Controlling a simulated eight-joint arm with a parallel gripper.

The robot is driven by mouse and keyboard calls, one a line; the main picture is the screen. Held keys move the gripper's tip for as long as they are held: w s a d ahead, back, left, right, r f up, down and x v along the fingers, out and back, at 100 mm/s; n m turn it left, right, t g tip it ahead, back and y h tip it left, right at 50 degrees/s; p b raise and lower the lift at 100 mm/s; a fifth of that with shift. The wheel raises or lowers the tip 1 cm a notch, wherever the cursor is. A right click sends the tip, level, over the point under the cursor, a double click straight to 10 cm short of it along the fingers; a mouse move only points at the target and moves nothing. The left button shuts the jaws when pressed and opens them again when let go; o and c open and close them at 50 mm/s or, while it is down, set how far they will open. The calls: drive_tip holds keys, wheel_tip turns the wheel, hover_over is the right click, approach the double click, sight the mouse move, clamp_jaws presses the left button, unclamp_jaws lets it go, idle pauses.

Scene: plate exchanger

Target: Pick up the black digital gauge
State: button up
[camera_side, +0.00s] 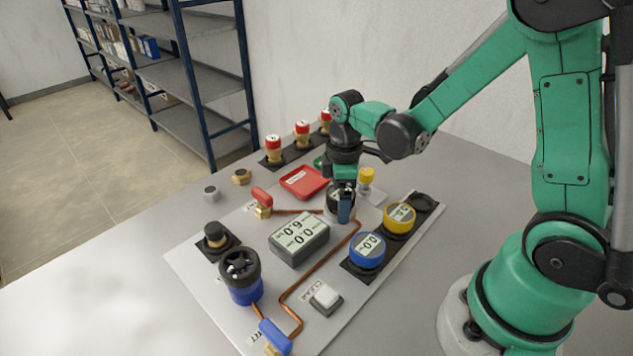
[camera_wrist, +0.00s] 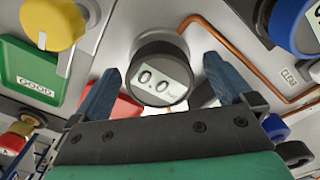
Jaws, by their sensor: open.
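The black digital gauge (camera_wrist: 146,50) is round, with a pale display reading 0.0, and sits in the wrist view between my fingertips. My gripper (camera_wrist: 160,68) is open, one blue finger on each side of the gauge, with visible gaps. In the side view my gripper (camera_side: 344,205) points down at the gauge's place by the copper pipe, and its fingers hide much of the gauge.
A black rack holds a blue gauge (camera_side: 367,250) and a yellow gauge (camera_side: 399,218) close by, with a dark round place at its far end. A grey display box (camera_side: 299,240), a red tray (camera_side: 303,182) and a yellow-topped knob (camera_side: 366,177) stand around.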

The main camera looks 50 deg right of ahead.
clamp_jaws()
drive_tip(key=shift+r, duration=0.1)
